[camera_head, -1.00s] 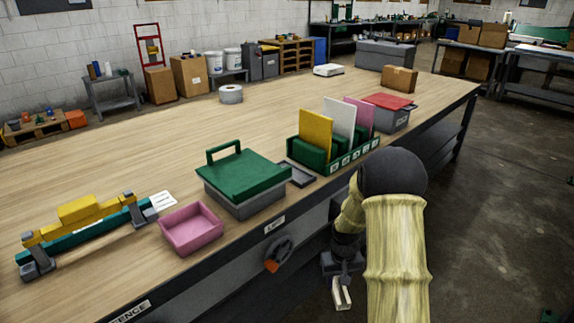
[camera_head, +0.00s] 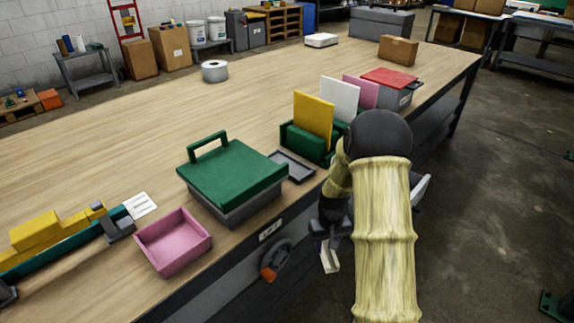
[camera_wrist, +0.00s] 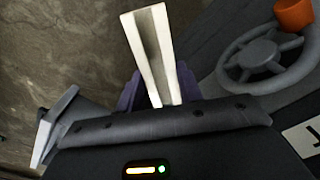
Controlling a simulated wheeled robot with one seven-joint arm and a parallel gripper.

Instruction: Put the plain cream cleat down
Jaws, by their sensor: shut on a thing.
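The plain cream cleat (camera_head: 330,258) is a short, pale channel-shaped piece. My gripper (camera_head: 329,238) is shut on it and holds it in front of the workbench's front side, below the top's edge. In the wrist view the cleat (camera_wrist: 152,55) stands out from between the jaws (camera_wrist: 160,95), its open groove showing, with the concrete floor behind it. Its held end is partly hidden by the jaws.
The long wooden workbench (camera_head: 130,120) carries a pink tray (camera_head: 172,241), a green-lidded box (camera_head: 232,178), a small dark tray (camera_head: 292,167), a green file rack (camera_head: 303,143) and a red-lidded box (camera_head: 390,88). A handwheel (camera_head: 279,259) juts from the bench front.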

